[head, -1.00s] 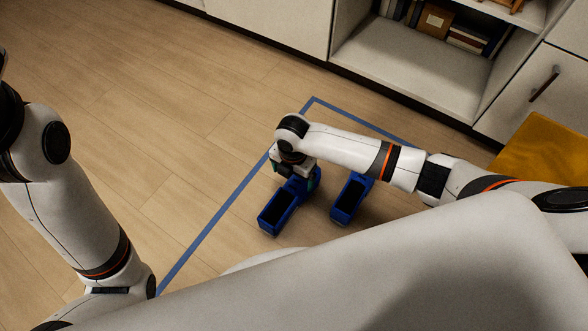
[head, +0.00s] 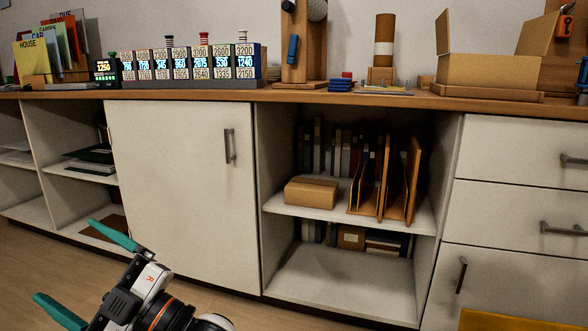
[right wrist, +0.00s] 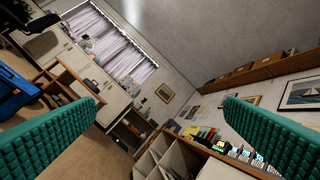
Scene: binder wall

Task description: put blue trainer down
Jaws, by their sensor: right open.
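My right gripper (head: 88,272) is at the lower left of the head view, raised in front of the cabinets, with its teal fingers spread wide. In the right wrist view the right gripper (right wrist: 163,103) is open, with nothing between its fingers. No blue trainer can be made out in the current head view, and the floor where two blue shoe-shaped things stood earlier is out of frame. My left gripper is not in view.
A blue object (right wrist: 15,85) shows at the right wrist view's left edge.

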